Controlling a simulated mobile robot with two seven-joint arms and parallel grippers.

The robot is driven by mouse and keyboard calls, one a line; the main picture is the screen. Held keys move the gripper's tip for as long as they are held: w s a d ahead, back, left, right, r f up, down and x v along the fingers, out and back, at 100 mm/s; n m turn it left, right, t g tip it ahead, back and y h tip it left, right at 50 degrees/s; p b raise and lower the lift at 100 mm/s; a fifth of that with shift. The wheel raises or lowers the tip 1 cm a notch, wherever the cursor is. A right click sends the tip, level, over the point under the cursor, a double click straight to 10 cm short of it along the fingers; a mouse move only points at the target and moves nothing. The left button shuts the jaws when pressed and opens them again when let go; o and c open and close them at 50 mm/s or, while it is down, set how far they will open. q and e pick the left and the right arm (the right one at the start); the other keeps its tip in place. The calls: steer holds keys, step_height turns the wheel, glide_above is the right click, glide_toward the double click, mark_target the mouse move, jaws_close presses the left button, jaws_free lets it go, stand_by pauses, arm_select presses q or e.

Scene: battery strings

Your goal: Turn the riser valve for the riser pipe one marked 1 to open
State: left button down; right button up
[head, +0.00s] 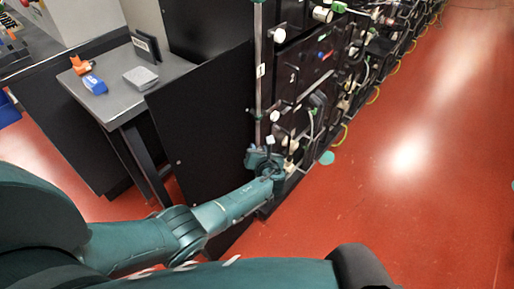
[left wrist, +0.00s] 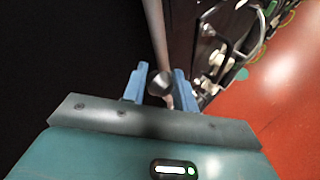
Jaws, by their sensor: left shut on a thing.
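The riser pipe (head: 258,90) is a thin grey upright pipe at the near end of the black rack row in the head view. It carries a small white label (head: 260,70), too small to read surely. My left gripper (head: 266,150) is at the pipe's lower part. In the left wrist view, its two blue fingers (left wrist: 160,86) stand on either side of a rounded grey valve handle (left wrist: 160,81) and are shut on it. The pipe (left wrist: 155,30) runs up behind the handle. The handle's turn position cannot be told. My right gripper is not in view.
Black battery racks (head: 300,75) with cables and white fittings recede to the upper right. A black panel (head: 205,125) stands left of the pipe. A grey table (head: 118,100) holds an orange thing (head: 80,64) and a blue thing (head: 95,84). Red floor (head: 400,190) is clear at right.

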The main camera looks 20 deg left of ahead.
arm_select(q)
steer(key=shift+w+r, duration=0.15)
steer(key=shift+w, duration=0.05)
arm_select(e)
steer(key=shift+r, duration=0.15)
arm_select(q)
steer(key=c, duration=1.1)
jaws_free()
steer(key=shift+s, duration=0.1)
steer(key=shift+s+d+r+p, duration=0.1)
steer(key=shift+s+d+p, duration=0.15)
steer(key=shift+p, duration=0.2)
steer(key=p+v, duration=0.4)
steer(key=v, duration=0.8)
steer(key=shift+s+r+p, duration=0.15)
steer(key=shift+p, duration=0.2)
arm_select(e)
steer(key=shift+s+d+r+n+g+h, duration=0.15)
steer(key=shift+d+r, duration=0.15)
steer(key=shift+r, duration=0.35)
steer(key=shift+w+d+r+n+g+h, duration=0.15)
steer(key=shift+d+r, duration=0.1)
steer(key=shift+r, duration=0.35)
